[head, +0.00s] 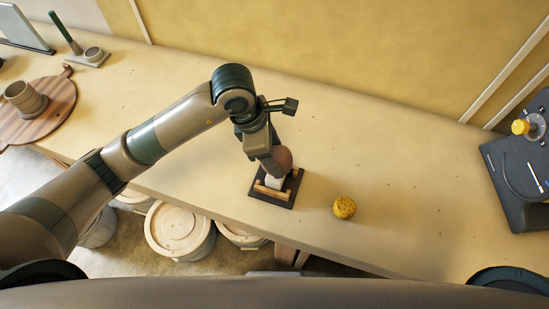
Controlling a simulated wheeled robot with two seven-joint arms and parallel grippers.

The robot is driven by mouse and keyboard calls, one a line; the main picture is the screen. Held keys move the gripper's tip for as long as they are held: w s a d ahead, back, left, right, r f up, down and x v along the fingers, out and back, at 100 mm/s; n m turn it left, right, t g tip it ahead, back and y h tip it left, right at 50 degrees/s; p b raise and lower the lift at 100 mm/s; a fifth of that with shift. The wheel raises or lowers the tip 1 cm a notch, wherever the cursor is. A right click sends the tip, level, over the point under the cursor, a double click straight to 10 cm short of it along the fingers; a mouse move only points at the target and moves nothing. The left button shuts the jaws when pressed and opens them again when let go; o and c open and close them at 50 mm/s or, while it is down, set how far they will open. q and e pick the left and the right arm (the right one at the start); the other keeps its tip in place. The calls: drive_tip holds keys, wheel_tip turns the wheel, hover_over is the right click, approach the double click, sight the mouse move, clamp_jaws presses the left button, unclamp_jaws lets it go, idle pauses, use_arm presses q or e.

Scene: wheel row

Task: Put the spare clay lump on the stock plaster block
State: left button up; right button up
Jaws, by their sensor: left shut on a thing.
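The brown clay lump (284,157) is between the fingers of my left gripper (275,166), partly hidden by them. My left gripper is shut on it. The lump is right over a small white block (274,183), which looks like the plaster block. The block sits on a dark base (285,200) with light wooden strips, near the table's front edge. I cannot tell whether the lump touches the block. My right gripper is not in view.
A yellow sponge (344,207) lies right of the dark base. A dark machine with a yellow piece on it (520,127) stands at the far right. A round wooden board (57,108) with a cup (24,97) is at the left. Lidded buckets (178,229) stand below the table edge.

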use_arm(q)
wheel_tip(320, 180, down, 3)
drive_tip(key=shift+s+r+p, duration=0.1)
drive_tip(key=shift+r+p, duration=0.05)
drive_tip(key=shift+p, duration=0.55)
drive_tip(key=shift+f, duration=0.3)
drive_tip(key=shift+f, duration=0.1)
drive_tip(key=shift+f, duration=0.1)
drive_tip(key=o, duration=1.4)
drive_tip(key=shift+r, duration=0.2)
drive_tip(key=shift+r, duration=0.1)
